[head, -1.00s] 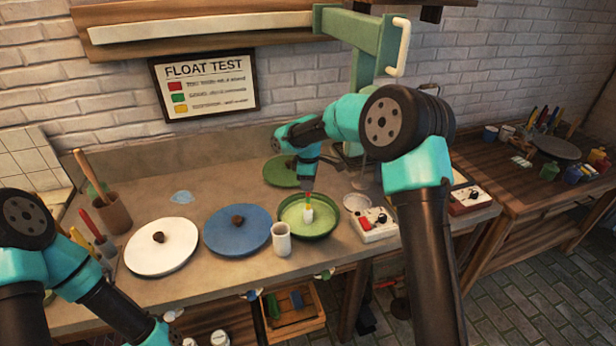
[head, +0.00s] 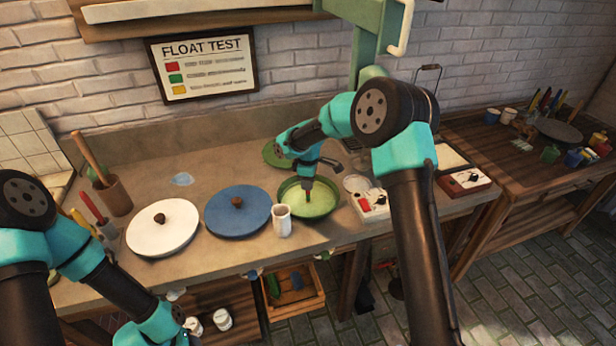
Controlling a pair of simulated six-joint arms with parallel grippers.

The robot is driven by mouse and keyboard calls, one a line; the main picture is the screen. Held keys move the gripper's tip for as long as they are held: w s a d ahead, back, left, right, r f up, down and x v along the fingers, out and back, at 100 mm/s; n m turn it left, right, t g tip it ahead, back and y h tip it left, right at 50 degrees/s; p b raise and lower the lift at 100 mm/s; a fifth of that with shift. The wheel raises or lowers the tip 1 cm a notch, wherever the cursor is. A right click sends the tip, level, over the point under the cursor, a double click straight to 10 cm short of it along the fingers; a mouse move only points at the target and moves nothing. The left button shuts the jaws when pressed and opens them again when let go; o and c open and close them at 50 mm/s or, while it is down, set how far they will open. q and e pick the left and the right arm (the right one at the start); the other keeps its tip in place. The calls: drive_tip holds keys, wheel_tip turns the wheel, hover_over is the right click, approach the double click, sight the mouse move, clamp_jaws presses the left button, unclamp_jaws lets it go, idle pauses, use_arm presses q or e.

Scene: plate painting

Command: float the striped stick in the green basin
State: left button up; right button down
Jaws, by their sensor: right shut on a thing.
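The green basin (head: 322,209) is uncovered, with pale green liquid inside. My right gripper (head: 308,190) points down over the basin, low and near its middle. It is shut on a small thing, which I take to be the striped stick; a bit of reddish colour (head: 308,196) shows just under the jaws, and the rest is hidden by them. I cannot tell how far the stick is in the liquid. My left arm hangs at the lower left; its gripper is out of view.
A white cup (head: 282,221) stands close by the basin's left side. A blue lid (head: 237,214) and a white lid (head: 162,230) cover containers to the left. A green lid (head: 271,155) lies behind. A switch box (head: 375,205) stands to the right.

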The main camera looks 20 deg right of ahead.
drive_tip(key=shift+f, duration=0.65)
drive_tip(key=c, duration=0.8)
unclamp_jaws()
drive_tip(key=shift+o, duration=0.2)
drive_tip(key=o, duration=0.7)
drive_tip(key=shift+o, duration=0.2)
drive_tip(key=shift+r, duration=0.1)
drive_tip(key=shift+r, duration=4.95)
